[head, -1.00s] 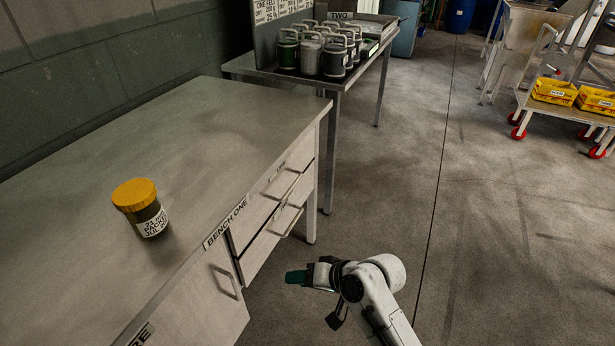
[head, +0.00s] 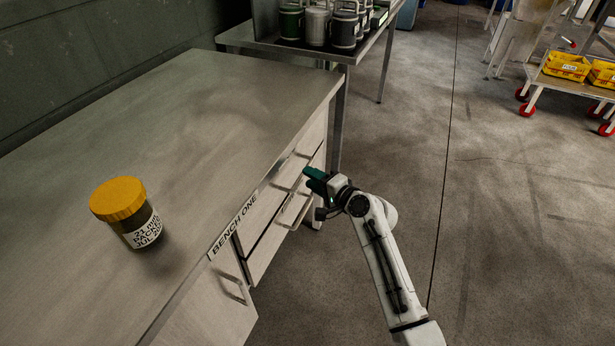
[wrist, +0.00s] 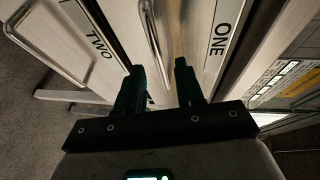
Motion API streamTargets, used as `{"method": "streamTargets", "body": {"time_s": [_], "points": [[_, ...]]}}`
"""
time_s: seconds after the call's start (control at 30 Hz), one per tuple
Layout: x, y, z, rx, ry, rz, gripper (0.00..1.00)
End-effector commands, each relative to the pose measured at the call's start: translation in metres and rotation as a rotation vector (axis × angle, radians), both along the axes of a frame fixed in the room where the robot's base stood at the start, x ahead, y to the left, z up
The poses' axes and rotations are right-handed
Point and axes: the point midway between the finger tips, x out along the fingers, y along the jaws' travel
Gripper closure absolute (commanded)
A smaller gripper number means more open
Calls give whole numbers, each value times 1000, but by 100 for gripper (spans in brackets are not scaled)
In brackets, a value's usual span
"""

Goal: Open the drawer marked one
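The drawer marked ONE (wrist: 205,75) shows in the wrist view, its label on the right and its bar handle (wrist: 152,35) at the middle. In the head view it is the upper drawer of the bench, with its handle (head: 285,178) partly near my gripper. My gripper (head: 312,180) has dark green fingers and is in front of the drawers. In the wrist view my gripper (wrist: 159,66) is open, and the handle lies in line with the gap between its fingertips. I cannot tell whether a finger touches it. Nothing is held.
The drawer marked TWO (wrist: 85,35) is beside drawer ONE in the wrist view, with its own handle (wrist: 45,45). A yellow-lidded jar (head: 128,212) stands on the bench top (head: 215,120). Another table with canisters (head: 317,25) stands behind.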

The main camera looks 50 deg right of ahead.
Motion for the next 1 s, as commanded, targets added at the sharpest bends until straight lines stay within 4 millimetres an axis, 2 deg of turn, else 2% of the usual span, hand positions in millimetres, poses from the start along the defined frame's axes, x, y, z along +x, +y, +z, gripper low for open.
{"method": "streamTargets", "body": {"time_s": [0.1, 0.2, 0.57, 0.93, 1.0], "points": [[15, 0, -3, -1, 0, 2, 63], [21, -1, -4, -1, 0, 1, 63], [24, -1, -5, -1, 1, 1, 64], [24, -1, -5, -1, 1, 1, 99], [24, -1, -5, -1, 1, 1, 100]]}}
